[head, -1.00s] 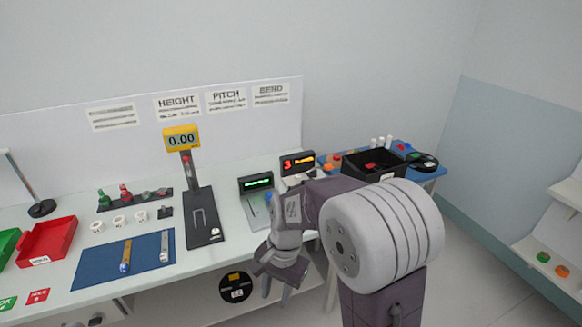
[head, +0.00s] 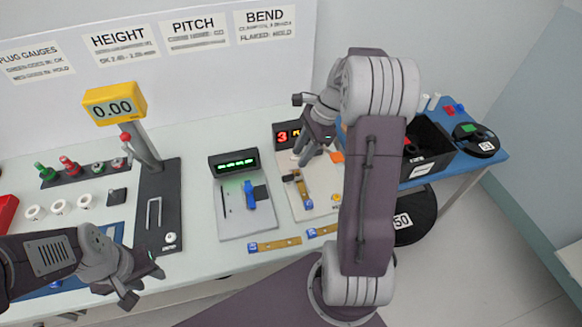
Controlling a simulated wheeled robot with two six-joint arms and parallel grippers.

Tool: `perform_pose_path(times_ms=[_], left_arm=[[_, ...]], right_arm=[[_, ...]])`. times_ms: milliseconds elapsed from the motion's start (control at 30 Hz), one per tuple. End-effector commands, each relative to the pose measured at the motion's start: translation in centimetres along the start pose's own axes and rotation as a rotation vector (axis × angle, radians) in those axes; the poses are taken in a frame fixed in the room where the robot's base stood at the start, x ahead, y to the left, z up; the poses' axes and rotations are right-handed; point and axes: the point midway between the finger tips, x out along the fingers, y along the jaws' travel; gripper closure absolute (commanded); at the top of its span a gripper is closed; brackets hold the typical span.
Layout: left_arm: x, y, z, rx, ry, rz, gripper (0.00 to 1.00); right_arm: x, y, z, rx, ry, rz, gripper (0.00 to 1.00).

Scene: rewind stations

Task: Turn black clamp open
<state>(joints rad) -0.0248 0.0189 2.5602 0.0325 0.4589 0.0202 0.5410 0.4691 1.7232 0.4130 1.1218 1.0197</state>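The right-hand fixture (head: 318,206) is a pale plate in front of a dark display box (head: 285,134) with a red 3. A small black part (head: 290,178), probably the black clamp, sits on that plate beside a brass strip (head: 302,191). My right gripper (head: 304,160) reaches down just above and behind it; whether it touches is unclear. Its fingers are small and partly merged, so their opening is unclear. My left gripper (head: 142,287) is open and empty over the table's front left.
A fixture (head: 230,220) with a blue lever (head: 249,195) and green display (head: 235,163) stands to the left. Brass strips with blue ends (head: 274,245) lie at the front edge. A black bin (head: 430,158) and reels are right. A height gauge (head: 158,215) stands left.

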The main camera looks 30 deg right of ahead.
Motion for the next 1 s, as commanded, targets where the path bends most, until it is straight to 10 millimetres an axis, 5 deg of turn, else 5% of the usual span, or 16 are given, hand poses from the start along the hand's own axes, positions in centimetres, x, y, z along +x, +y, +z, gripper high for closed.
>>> perform_pose_path(times_ms=[167,500,867,1000], left_arm=[[0.3,0.0,0.0,0.000,0.000,0.000,0.64],[1.3,0.0,0.1,0.000,0.000,0.000,0.64],[1.3,0.0,0.1,0.000,0.000,0.000,0.64],[1.3,0.0,0.1,0.000,0.000,0.000,0.64]], right_arm=[[1.4,0.1,0.0,-0.001,-0.001,0.003,0.65],[8.0,0.1,0.1,-0.002,0.000,0.003,0.65],[9.1,0.0,0.1,-0.003,0.001,0.000,0.65],[9.1,0.0,0.1,-0.003,0.001,0.000,0.96]])
